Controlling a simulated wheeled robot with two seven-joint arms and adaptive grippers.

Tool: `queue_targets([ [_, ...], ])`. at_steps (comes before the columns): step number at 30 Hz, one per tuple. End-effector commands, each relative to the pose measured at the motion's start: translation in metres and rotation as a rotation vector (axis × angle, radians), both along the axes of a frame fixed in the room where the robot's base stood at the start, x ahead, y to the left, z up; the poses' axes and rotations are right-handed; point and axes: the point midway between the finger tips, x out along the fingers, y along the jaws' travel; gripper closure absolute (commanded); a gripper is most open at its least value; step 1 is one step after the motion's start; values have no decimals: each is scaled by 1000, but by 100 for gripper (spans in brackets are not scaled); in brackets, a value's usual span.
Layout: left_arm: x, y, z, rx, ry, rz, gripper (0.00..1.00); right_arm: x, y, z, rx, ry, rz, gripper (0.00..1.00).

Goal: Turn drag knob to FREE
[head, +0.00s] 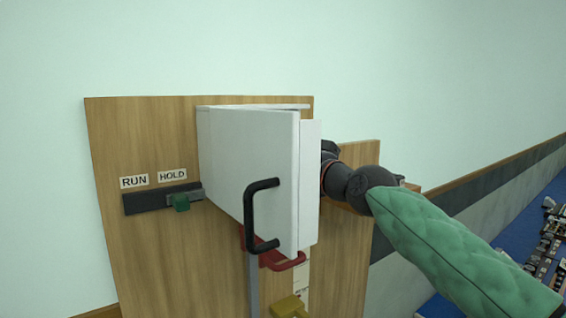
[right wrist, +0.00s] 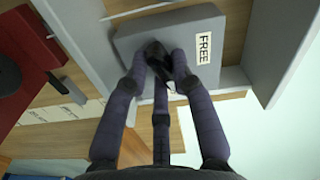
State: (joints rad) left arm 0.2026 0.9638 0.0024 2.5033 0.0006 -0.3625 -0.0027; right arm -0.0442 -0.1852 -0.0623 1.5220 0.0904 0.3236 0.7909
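The right wrist view shows a grey block (right wrist: 125,42) inside a white cabinet, with a "FREE" label (right wrist: 203,48) at its right. A small dark knob (right wrist: 156,50) stands out from the block, left of the label. The fingers of my right gripper (right wrist: 161,64) close in around this knob and appear to touch it; they hide much of it, so its pointing direction is unclear. In the head view my right arm reaches behind the part-open white cabinet door (head: 255,165), which hides the gripper. My left gripper is in neither view.
A black handle (head: 252,220) is on the door. A red handle (head: 285,263) and a yellow block (head: 288,306) are lower down. A red part (right wrist: 25,50) shows in the wrist view.

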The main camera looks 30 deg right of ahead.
Motion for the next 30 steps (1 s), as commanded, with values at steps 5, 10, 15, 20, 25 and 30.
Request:
queue_targets([
  [5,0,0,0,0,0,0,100,0,0,0,-1,1,0,100],
  [10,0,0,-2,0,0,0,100,0,0,-1,-18,-1,0,100],
  [15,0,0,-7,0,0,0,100,0,0,-1,-78,-7,0,100],
  [20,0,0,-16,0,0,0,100,0,-1,-2,-183,-15,1,100],
  [25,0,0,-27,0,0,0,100,1,-1,-3,-335,-26,2,100],
  [30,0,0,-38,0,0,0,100,1,-1,-2,-496,-39,2,100],
])
